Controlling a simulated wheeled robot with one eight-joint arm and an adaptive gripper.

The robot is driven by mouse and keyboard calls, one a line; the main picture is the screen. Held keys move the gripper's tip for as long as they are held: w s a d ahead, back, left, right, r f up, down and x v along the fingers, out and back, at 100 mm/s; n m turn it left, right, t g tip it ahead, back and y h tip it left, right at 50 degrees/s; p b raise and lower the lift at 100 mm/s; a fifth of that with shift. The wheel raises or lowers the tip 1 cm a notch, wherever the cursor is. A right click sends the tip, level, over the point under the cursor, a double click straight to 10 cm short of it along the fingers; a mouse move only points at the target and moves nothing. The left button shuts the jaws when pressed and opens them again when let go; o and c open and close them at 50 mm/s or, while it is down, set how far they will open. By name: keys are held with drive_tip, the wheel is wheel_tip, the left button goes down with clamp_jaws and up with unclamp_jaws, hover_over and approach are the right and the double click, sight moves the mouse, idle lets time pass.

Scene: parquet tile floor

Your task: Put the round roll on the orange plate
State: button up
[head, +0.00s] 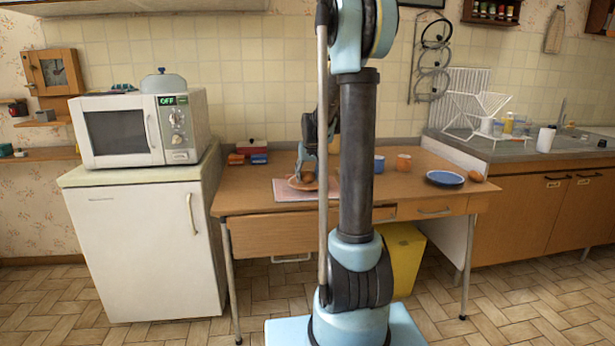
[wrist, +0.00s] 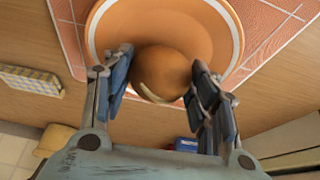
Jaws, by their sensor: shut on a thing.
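The round roll (wrist: 162,69) is brown and sits between the two fingers of my gripper (wrist: 160,78) in the wrist view. My gripper is shut on it. In the head view my gripper (head: 305,172) is low over the orange plate (head: 328,184) on the table, and the roll (head: 307,178) shows small under the fingers. My arm hides part of the table.
The plate lies on a reddish mat (head: 290,194) on the wooden table (head: 250,206). A blue cup (head: 379,164), an orange cup (head: 403,162) and a blue plate (head: 444,178) stand to the right. Red and blue boxes (head: 258,158) lie at the back. A microwave (head: 140,128) is left.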

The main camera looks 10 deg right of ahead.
drive_tip(key=shift+f, duration=0.25)
idle(0.4)
drive_tip(key=o, duration=1.1)
drive_tip(key=shift+r, duration=0.1)
drive_tip(key=shift+r, duration=1.35)
drive_tip(key=shift+r, duration=0.1)
drive_tip(key=shift+r, duration=1.9)
